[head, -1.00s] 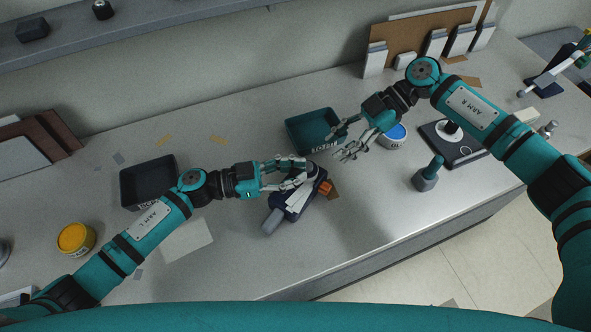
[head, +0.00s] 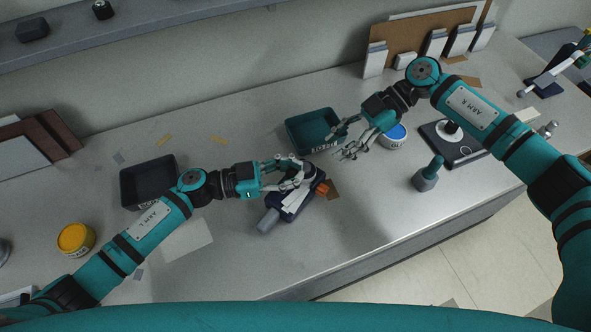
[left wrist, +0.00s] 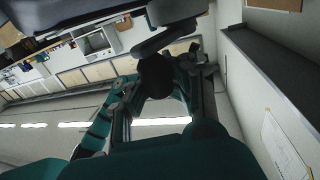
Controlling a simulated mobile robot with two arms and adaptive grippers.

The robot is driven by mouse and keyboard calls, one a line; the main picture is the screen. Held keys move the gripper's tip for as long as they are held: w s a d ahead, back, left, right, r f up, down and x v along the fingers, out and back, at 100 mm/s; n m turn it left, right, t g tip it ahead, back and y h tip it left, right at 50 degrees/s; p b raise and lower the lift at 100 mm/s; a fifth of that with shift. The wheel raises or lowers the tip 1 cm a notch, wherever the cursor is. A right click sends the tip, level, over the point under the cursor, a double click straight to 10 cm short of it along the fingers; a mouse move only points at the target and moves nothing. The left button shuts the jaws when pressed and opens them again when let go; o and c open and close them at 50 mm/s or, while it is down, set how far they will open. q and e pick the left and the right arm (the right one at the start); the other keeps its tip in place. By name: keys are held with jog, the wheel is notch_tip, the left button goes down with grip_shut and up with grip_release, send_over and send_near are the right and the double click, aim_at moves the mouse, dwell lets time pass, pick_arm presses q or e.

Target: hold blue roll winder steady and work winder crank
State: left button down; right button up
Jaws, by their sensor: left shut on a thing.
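The blue roll winder (head: 281,206) lies on the counter in the middle of the head view, a dark navy body with pale strips on top, an orange part (head: 323,188) and a grey cylinder at its near end. My left gripper (head: 303,174) is over its far side, shut on the winder crank, whose dark round knob (left wrist: 155,76) shows between the fingers in the left wrist view. The fingers hide much of the crank in the head view. My right gripper (head: 347,145) is open and empty, apart from the winder, up and right of it.
A teal bin (head: 291,133) stands behind the winder, a dark bin (head: 124,190) to the left. A blue-lidded tub (head: 402,143) is beside my right gripper. A teal-handled stamp (head: 427,178) stands to the right. The counter in front of the winder is clear.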

dwell(0.3)
pick_arm(q)
jog(key=c, duration=1.3)
grip_release()
